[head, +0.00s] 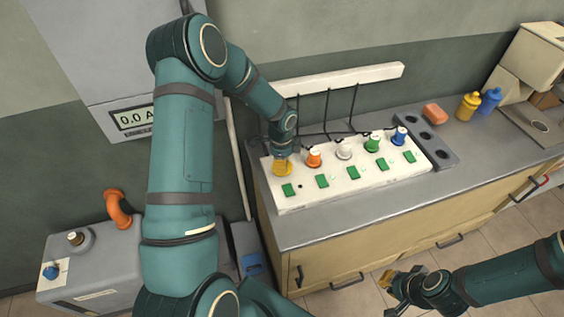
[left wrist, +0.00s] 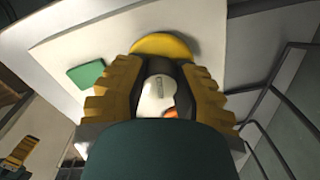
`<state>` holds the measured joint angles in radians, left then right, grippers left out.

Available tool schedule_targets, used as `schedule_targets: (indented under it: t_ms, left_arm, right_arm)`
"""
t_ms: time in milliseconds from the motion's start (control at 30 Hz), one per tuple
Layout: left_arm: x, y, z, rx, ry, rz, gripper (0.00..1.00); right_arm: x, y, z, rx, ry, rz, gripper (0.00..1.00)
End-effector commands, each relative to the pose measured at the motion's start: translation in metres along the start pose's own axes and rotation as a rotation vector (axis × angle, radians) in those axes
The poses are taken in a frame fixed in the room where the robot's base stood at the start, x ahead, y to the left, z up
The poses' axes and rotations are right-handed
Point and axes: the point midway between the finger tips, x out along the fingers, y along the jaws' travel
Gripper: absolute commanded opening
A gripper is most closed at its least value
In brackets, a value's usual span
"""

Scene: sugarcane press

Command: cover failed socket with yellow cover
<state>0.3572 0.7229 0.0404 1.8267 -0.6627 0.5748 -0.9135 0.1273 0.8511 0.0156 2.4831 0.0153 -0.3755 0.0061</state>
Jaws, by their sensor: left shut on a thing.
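The yellow cover (head: 282,168) is at the left end of the white socket panel (head: 350,189), under my left gripper (head: 281,156). In the left wrist view, its yellow rim (left wrist: 165,45) shows beyond the fingertips, flat against or very near the panel. My left gripper (left wrist: 158,85) is shut on its pale knob (left wrist: 157,97), which has a small orange patch low down. Whatever socket lies under the cover is hidden. My right gripper (head: 389,291) hangs low in front of the counter, away from the panel; its jaw gap is unclear.
Orange (head: 314,159), white (head: 344,150), green (head: 372,143) and blue (head: 399,136) covers stand along the panel behind green rectangles. Dark cables and a white rail (head: 340,78) are behind. A grey holed block (head: 422,137) and bottles (head: 468,106) stand to the right.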

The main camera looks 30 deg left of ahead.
Motion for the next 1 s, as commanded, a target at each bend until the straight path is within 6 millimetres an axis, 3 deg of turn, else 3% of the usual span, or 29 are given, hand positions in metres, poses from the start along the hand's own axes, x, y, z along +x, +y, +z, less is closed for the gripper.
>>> schedule_targets:
  t_ms: [467,500,533,1000]
  left_arm:
    - [0.0095,-0.0002,0.0000,0.000,0.000,0.000,0.00]
    - [0.0097,-0.0002,0.0000,0.000,0.000,-0.001,0.33]
    - [0.0092,-0.0002,0.0001,0.000,0.000,-0.001,0.37]
    - [0.0053,-0.0002,0.0001,0.000,0.000,0.000,0.37]
  right_arm:
    - [0.0067,0.0025,0.0009,0.000,0.000,0.000,0.00]
    - [0.0068,0.0026,0.0009,0.000,0.000,0.000,0.00]
    - [0.0064,0.0024,0.0009,0.000,0.000,0.000,0.00]
    - [0.0031,0.0012,0.0043,-0.003,-0.011,-0.001,0.00]
